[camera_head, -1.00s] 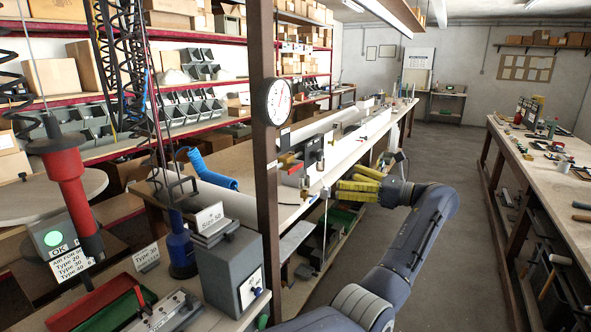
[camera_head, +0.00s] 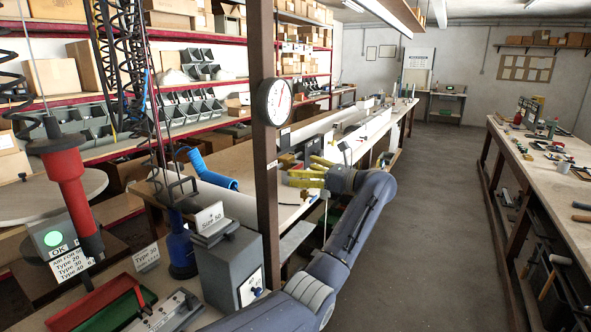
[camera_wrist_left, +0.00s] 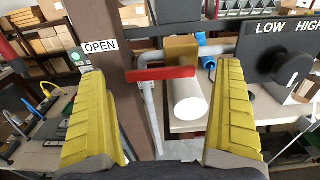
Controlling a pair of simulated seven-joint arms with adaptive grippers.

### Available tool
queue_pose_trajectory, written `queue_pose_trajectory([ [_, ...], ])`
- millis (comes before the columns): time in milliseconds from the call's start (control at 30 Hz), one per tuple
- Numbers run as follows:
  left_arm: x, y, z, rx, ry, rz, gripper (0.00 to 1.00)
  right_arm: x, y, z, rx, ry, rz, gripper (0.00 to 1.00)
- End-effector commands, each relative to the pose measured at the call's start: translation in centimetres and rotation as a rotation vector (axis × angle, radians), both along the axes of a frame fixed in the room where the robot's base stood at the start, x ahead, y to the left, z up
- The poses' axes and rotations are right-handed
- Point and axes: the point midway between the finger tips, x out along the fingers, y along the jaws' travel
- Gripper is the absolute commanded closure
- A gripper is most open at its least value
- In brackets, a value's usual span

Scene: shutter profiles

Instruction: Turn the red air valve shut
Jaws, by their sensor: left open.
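The red air valve handle (camera_wrist_left: 160,74) is a flat bar lying nearly level in the left wrist view. It sits in front of a brass-coloured valve body (camera_wrist_left: 182,48) on a grey pipe, right of a white OPEN label (camera_wrist_left: 100,46). My left gripper (camera_head: 303,176) is open, its yellow fingers spread either side of the handle in the wrist view, with no contact visible. In the head view the gripper is just right of the brown post, and the handle is hard to make out there. My right gripper is not in view.
The brown post (camera_head: 266,190) with a round gauge (camera_head: 274,101) stands left of the gripper. A dark box with a black knob and LOW/HIGH marks (camera_wrist_left: 262,52) is at the right in the wrist view. The floor aisle (camera_head: 435,220) is clear.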

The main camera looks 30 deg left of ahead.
Motion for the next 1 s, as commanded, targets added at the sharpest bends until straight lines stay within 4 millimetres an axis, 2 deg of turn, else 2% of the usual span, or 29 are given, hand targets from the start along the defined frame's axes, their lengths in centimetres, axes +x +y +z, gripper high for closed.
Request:
queue_pose_trajectory([
  [233,-0.1,2.0,0.0,0.001,0.000,0.000,0.00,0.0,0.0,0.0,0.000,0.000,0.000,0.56],
  [667,-0.1,2.4,0.0,0.000,0.000,0.000,0.00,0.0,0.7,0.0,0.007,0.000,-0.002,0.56],
  [1000,-0.1,2.4,0.0,0.000,0.000,0.000,0.40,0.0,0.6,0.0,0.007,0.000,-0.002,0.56],
])
